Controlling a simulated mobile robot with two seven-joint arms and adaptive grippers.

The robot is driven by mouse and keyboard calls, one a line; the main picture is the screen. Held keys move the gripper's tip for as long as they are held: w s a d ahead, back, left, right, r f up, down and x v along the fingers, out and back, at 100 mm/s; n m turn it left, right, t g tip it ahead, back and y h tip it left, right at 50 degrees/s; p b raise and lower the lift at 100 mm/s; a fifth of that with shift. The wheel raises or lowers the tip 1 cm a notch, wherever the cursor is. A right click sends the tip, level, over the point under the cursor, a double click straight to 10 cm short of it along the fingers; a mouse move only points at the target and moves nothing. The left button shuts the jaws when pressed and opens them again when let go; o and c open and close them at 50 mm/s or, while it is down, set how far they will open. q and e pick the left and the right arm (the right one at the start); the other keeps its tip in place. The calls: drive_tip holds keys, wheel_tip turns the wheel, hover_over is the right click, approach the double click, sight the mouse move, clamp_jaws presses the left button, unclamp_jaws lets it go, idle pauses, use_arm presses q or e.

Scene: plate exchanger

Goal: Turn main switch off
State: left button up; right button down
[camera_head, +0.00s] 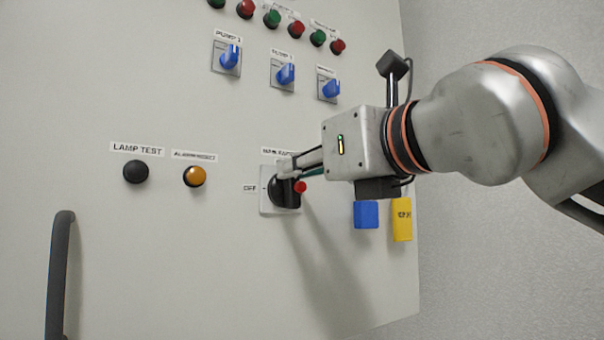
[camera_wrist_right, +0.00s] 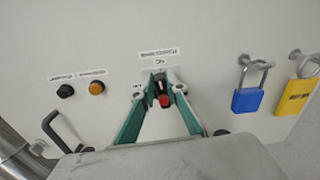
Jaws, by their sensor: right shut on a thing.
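The main switch (camera_head: 283,192) is a black rotary knob on a light square plate, low on the panel, with an "OFF" label to its left. A red part shows at the knob's right side. My right gripper (camera_head: 299,167) reaches in from the right and is shut on the knob. In the right wrist view its green-sided fingers (camera_wrist_right: 160,92) close around the black knob, whose red part (camera_wrist_right: 164,101) shows between them. The fingers hide some of the knob, so its exact angle is hard to tell. My left gripper is not in view.
A black lamp test button (camera_head: 135,171) and an amber button (camera_head: 194,176) sit to the left. Blue pump switches (camera_head: 230,57) are above. A dark handle (camera_head: 60,275) is lower left.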

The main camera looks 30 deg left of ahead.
sight(271, 189)
drive_tip(key=n+b, duration=0.1)
drive_tip(key=n, duration=0.2)
drive_tip(key=s+f+n+b, duration=0.1)
drive_tip(key=n, duration=0.3)
drive_tip(key=s+n+b, duration=0.1)
drive_tip(key=n+b, duration=0.1)
drive_tip(key=n, duration=0.2)
drive_tip(key=shift+a+f, duration=0.2)
drive_tip(key=shift+a, duration=0.2)
drive_tip(key=n, duration=0.3)
drive_tip(key=shift+f, duration=0.25)
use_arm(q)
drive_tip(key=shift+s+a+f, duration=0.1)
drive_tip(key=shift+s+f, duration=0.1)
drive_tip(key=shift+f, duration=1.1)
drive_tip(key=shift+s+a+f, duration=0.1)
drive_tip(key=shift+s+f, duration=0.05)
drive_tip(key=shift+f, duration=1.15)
use_arm(e)
drive_tip(key=shift+s+f+n, duration=0.1)
drive_tip(key=shift+f+n, duration=0.1)
drive_tip(key=shift+n, duration=0.6)
drive_tip(key=shift+f+n, duration=0.15)
drive_tip(key=shift+n, duration=0.65)
drive_tip(key=shift+a, duration=0.1)
drive_tip(key=c, duration=2)
unclamp_jaws()
